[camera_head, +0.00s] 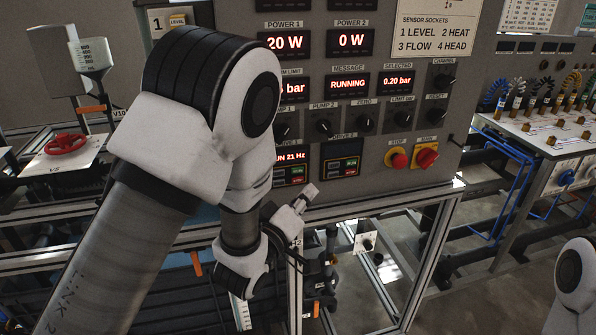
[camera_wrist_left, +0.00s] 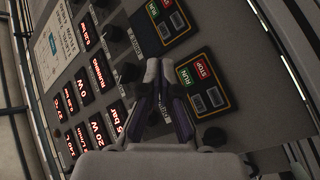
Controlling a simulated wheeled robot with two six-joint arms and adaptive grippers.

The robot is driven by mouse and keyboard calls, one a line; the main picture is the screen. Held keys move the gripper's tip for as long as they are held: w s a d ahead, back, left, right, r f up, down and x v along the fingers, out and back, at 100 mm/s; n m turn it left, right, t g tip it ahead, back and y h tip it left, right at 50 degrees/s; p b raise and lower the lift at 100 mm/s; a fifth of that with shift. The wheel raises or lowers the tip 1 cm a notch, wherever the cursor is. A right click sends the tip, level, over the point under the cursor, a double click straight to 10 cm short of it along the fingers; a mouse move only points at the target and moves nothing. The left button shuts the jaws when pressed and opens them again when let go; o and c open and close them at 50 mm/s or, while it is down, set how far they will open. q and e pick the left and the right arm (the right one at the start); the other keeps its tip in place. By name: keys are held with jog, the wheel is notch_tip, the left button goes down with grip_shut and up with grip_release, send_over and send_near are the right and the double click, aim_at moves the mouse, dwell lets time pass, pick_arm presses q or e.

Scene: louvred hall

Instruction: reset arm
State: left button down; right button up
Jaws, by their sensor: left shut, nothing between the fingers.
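My left arm (camera_head: 215,120) comes in from the left of the head view and covers part of a grey control panel (camera_head: 470,60). My left gripper (camera_head: 312,190) is in front of the panel's lower edge, small and partly hidden by its own wrist. In the left wrist view its two fingers (camera_wrist_left: 155,70) are together with nothing between them, in front of the tilted panel near a drive unit with a green RUN and a red STOP key (camera_wrist_left: 200,75). I cannot tell whether the fingertips touch the panel. A white link of my right arm (camera_head: 573,290) shows at the lower right; its gripper is out of view.
The panel has red displays (camera_head: 347,83), black knobs (camera_head: 362,119), a red knob on yellow (camera_head: 426,156) and a red button (camera_head: 398,159). A metal frame (camera_head: 435,250) supports it. A red handwheel (camera_head: 66,143) stands at left. A bench with coloured cables (camera_head: 540,120) is at right.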

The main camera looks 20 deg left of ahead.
pick_arm(q)
jog(key=s+a+f+g+y, duration=0.1)
jog(key=s+a+f+g, duration=0.2)
jog(key=f, duration=0.6)
jog(key=s+a+f+n+g+y, duration=0.15)
jog(key=s+f, duration=0.25)
jog(key=f, duration=0.5)
jog(key=s+a+f+g+y, duration=0.1)
jog(key=s+f+g, duration=0.25)
jog(key=f, duration=0.55)
jog(key=s+a+f+m+g, duration=0.1)
jog(key=s+f+m+g, duration=0.3)
jog(key=s, duration=0.7)
jog(key=s+a+f+m+g, duration=0.1)
jog(key=s+f+m+g, duration=0.3)
jog(key=s, duration=0.7)
notch_tip(320, 180, down, 3)
jog(key=shift+s+a+r+g, duration=0.1)
jog(key=shift+s+a+g, duration=0.25)
jog(key=shift+g, duration=0.85)
jog(key=shift+m+y, duration=0.25)
